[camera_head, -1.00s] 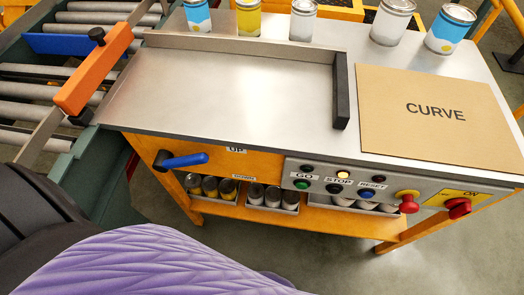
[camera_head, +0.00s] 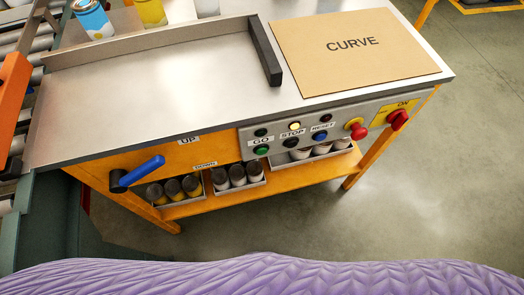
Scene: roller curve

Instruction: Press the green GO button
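The green GO button (camera_head: 262,150) is on the grey control panel (camera_head: 345,118) along the front edge of the workbench, under a dark lamp (camera_head: 261,132) and the GO label. To its right are a black STOP button (camera_head: 291,142) under a lit yellowish lamp (camera_head: 295,125), and a blue RESET button (camera_head: 320,135). Neither of my grippers is in view. Nothing covers the green button.
A red mushroom button (camera_head: 357,130) and a red rotary switch (camera_head: 397,119) are at the panel's right end. A blue-handled lever (camera_head: 142,171) sticks out at the left. Floor is clear at right.

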